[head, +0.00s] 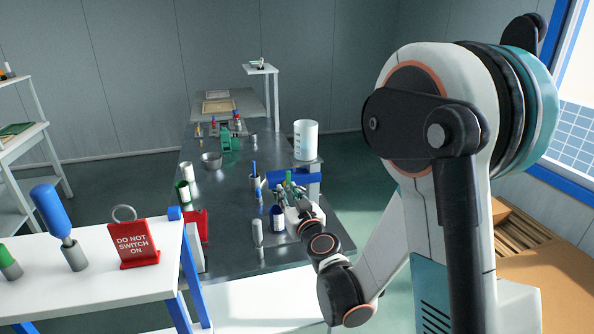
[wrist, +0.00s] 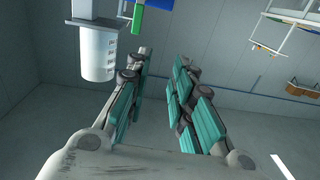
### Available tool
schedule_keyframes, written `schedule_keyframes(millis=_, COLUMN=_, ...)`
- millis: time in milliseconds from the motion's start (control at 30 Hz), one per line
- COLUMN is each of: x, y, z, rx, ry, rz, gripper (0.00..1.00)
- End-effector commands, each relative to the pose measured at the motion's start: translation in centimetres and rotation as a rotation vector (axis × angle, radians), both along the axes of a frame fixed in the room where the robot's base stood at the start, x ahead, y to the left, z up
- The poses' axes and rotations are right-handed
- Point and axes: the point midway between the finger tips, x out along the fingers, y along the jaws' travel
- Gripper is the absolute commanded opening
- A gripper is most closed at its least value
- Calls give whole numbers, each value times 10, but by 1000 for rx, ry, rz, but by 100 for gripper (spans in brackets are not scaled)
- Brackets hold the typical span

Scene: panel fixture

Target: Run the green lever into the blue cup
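A small upright green piece (head: 288,177), which looks like the green lever, stands by a blue bracket (head: 300,176) at the table's right edge. In the wrist view a green bar (wrist: 137,19) shows at the top, beyond the left finger. My gripper (head: 284,193) is close to the green piece in the head view; contact cannot be told. In the wrist view my gripper (wrist: 160,62) is open, with a clear, empty gap between its fingers. A dark blue cylinder with a pale band (head: 277,217), possibly the blue cup, stands just left of and below my gripper.
A white bucket (head: 306,140) stands on a shelf behind the bracket. A grey holder with a blue stick (head: 255,186), a green-banded cup (head: 184,191) and a metal bowl (head: 211,160) stand on the dark table (head: 225,235). A red sign (head: 135,245) stands on the white bench.

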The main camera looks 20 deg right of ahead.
Motion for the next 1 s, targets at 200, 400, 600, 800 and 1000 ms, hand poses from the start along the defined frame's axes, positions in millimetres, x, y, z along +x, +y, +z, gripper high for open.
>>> schedule_keyframes(millis=200, x=6, y=-14, z=-20, rx=0, ry=-18, rz=-56, gripper=22)
schedule_keyframes(millis=400, x=19, y=-15, z=-22, rx=0, ry=-20, rz=-62, gripper=22)
schedule_keyframes(millis=600, x=54, y=-15, z=-23, rx=0, ry=-20, rz=-61, gripper=22)
schedule_keyframes(millis=800, x=94, y=-15, z=-23, rx=1, ry=-20, rz=-61, gripper=22)
schedule_keyframes(millis=1000, x=126, y=-15, z=-23, rx=0, ry=-20, rz=-60, gripper=22)
